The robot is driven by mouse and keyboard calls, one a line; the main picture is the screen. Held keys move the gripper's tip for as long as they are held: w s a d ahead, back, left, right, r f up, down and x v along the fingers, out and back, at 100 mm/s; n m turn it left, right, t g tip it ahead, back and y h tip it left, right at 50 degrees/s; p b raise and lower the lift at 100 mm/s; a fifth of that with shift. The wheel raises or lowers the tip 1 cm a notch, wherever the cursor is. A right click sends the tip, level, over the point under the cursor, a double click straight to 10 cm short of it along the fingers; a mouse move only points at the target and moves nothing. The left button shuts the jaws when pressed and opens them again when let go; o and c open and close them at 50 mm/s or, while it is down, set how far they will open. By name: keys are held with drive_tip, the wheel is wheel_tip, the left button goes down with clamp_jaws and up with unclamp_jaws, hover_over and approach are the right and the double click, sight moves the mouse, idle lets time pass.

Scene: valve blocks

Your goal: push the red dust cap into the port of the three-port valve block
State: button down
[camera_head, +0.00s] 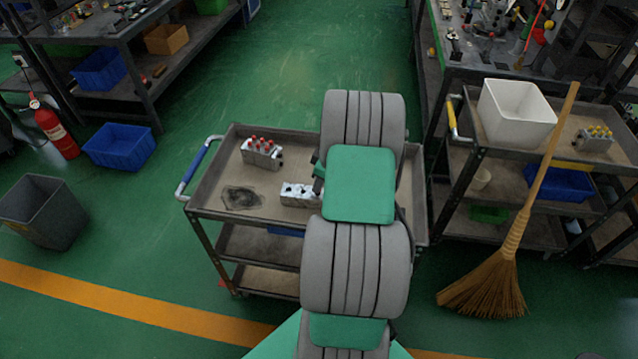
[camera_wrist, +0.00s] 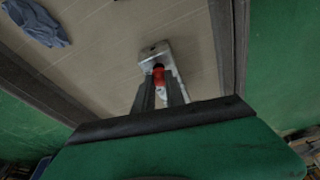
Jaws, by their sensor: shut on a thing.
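My gripper (camera_wrist: 160,88) is shut on the red dust cap (camera_wrist: 158,74), which shows between the two fingers in the wrist view. The cap is at a pale metal valve block (camera_wrist: 154,50), over or against its near part; I cannot tell whether it is inside a port. A dark hole shows on the block's far part. In the head view this valve block (camera_head: 298,193) lies on the cart top, partly hidden by my arm. The cap and most of the gripper are hidden there.
Another block with several red caps (camera_head: 262,152) stands farther back on the cart (camera_head: 222,172). A dark rag or stain (camera_head: 240,197) lies left of the near block. A right-hand cart holds a white bin (camera_head: 515,112), with a broom (camera_head: 510,245) leaning against it.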

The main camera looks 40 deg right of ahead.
drive_tip(key=shift+b+x, duration=0.75)
drive_tip(key=shift+x, duration=0.15)
idle(0.9)
drive_tip(key=c, duration=1.3)
unclamp_jaws()
drive_tip(key=shift+s+d, duration=0.1)
drive_tip(key=shift+s, duration=0.1)
drive_tip(key=shift+r, duration=0.1)
